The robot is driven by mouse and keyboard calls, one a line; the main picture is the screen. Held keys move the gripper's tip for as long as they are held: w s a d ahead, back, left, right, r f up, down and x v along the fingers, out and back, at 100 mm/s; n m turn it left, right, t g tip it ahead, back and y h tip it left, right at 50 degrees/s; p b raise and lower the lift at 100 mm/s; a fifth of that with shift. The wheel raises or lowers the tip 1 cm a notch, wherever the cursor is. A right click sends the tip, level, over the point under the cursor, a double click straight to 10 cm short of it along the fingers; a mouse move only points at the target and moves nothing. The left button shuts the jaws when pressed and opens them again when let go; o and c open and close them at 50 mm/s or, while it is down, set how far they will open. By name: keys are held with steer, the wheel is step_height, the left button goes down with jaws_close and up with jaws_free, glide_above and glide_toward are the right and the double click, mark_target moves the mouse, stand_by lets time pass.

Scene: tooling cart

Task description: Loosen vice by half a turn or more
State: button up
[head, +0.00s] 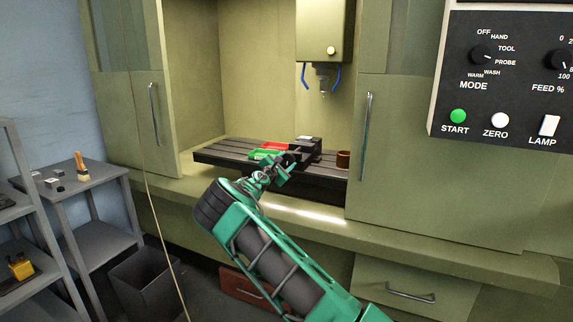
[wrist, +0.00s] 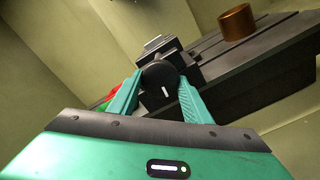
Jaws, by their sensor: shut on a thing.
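The dark vice (head: 308,147) stands on the slotted machine table inside the open machine. In the wrist view, the vice (wrist: 163,48) shows its round black knob (wrist: 159,77) with a white mark facing me. My gripper (wrist: 160,88) has its two green fingers on either side of this knob, shut on it. The white mark is close to upright, slightly tilted. In the head view my gripper (head: 281,167) is at the front of the vice, and the knob is hidden behind it.
Red (head: 275,147) and green (head: 266,154) trays lie on the machine table (head: 225,151) left of the vice. A copper-brown cylinder (head: 343,159) stands to its right. The spindle (head: 322,80) hangs above. Cabinet doors flank the opening.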

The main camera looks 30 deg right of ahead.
steer(key=shift+w+a+f+n, duration=0.1)
steer(key=shift+a+f+n, duration=0.1)
steer(key=shift+n, duration=0.4)
steer(key=shift+w+a+f+n, duration=0.1)
steer(key=shift+a+n, duration=0.05)
steer(key=shift+n, duration=0.45)
steer(key=o, duration=1.1)
steer(key=shift+c, duration=0.2)
steer(key=shift+s+d+r, duration=0.15)
steer(key=shift+d, duration=0.05)
steer(key=v, duration=1)
steer(key=shift+s+a, duration=0.2)
steer(key=shift+a, duration=0.15)
